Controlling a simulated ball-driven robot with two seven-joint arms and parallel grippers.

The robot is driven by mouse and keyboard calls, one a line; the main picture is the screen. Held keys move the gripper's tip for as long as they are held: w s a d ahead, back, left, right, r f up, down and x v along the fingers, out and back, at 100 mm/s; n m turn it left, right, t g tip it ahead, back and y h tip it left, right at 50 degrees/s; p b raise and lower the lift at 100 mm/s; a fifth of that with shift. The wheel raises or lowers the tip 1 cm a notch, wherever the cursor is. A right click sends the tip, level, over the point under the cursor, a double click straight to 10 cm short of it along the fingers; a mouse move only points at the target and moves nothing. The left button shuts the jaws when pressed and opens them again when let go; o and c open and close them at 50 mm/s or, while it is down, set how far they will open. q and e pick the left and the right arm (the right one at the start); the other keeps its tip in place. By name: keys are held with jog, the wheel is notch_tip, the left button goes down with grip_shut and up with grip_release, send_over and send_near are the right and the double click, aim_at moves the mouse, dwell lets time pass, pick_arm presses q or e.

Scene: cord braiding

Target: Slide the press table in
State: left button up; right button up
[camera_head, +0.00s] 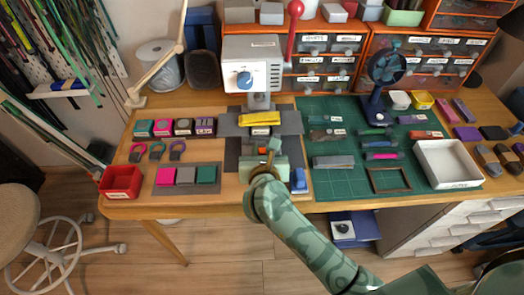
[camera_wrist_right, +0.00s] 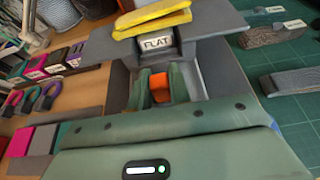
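The press (camera_head: 252,70) is a white machine with a blue dial and a red lever, at the back of the table. Its grey press table (camera_head: 290,122) sticks out in front, under a yellow pad (camera_head: 259,119). In the right wrist view a block labelled FLAT (camera_wrist_right: 157,43) is under the yellow pad (camera_wrist_right: 150,19). An orange handle (camera_wrist_right: 161,89) is at the table's front. My right gripper (camera_wrist_right: 162,88) has a finger on each side of the orange handle and looks shut on it. My left gripper is not in view.
Pink, grey and green blocks (camera_head: 187,175) lie left of my right gripper, with a red bin (camera_head: 121,181) beyond. A blue block (camera_head: 299,179) is close on the right. A green cutting mat (camera_head: 350,135) with a white tray (camera_head: 447,164) fills the right side.

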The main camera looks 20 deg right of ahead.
aim_at(261, 134)
jog(key=shift+w+d+f+b, duration=0.1)
jog(key=shift+w+d+b, duration=0.2)
jog(key=shift+w, duration=0.8)
jog(key=shift+w+d+b, duration=0.15)
jog(key=shift+w+d, duration=0.15)
jog(key=shift+w, duration=0.75)
grip_shut()
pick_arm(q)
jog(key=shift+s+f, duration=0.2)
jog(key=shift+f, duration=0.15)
pick_arm(e)
jog(key=o, duration=0.9)
grip_release()
jog(key=shift+c, duration=0.2)
jog(key=shift+s, duration=0.1)
pick_arm(q)
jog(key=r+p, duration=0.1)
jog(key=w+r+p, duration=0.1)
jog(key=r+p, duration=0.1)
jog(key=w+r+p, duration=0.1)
jog(key=p, duration=0.1)
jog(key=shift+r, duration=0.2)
pick_arm(e)
jog(key=v, duration=1.6)
